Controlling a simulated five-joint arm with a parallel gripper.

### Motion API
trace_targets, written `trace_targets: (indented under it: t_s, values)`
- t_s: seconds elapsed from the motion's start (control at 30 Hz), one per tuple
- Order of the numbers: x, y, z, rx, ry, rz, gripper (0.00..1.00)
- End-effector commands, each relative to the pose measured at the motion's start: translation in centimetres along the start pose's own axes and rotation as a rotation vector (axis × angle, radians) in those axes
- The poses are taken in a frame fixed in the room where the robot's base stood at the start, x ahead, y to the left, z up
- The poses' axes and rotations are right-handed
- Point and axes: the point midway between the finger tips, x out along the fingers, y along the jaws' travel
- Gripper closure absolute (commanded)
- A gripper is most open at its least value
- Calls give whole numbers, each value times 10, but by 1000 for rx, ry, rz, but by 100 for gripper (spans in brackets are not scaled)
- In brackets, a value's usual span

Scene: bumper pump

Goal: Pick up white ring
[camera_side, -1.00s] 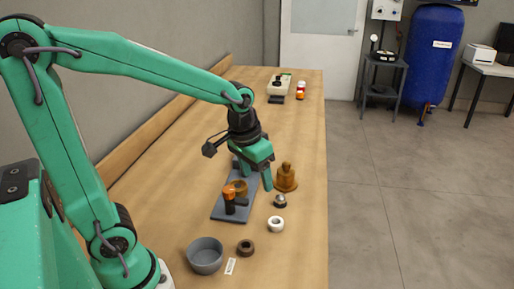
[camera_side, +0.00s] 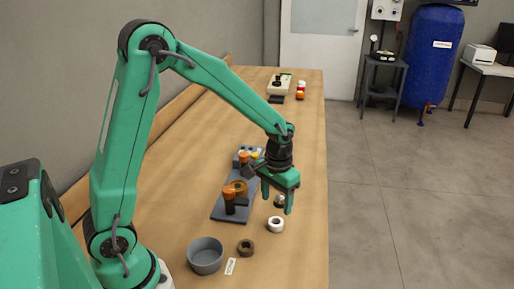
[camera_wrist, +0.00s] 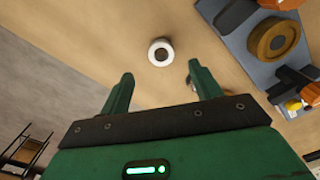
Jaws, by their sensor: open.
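The white ring (camera_side: 276,224) lies flat on the wooden table, near its right edge in the side view. It also shows in the wrist view (camera_wrist: 160,52), beyond my fingertips and between their lines, with a dark centre. My gripper (camera_side: 277,205) is open and points down, above and a little behind the ring in the side view. In the wrist view my gripper (camera_wrist: 158,76) has its two green fingers apart with nothing between them.
A grey base plate (camera_side: 222,210) with a brass part and orange-topped pieces stands left of the ring. A brown ring (camera_side: 245,246), a grey bowl (camera_side: 205,256) and a white label (camera_side: 231,266) lie nearer the camera. A small dark-and-silver part (camera_side: 279,201) sits just behind the ring.

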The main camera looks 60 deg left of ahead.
Motion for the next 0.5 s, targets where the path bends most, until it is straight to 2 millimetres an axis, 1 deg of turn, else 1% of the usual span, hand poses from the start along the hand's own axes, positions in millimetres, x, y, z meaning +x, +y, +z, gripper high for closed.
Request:
trace_targets:
  t_s: [0.3,0.5]
  values:
    - [22,0,0,0,-2,0,37]
    - [26,0,0,0,0,0,37]
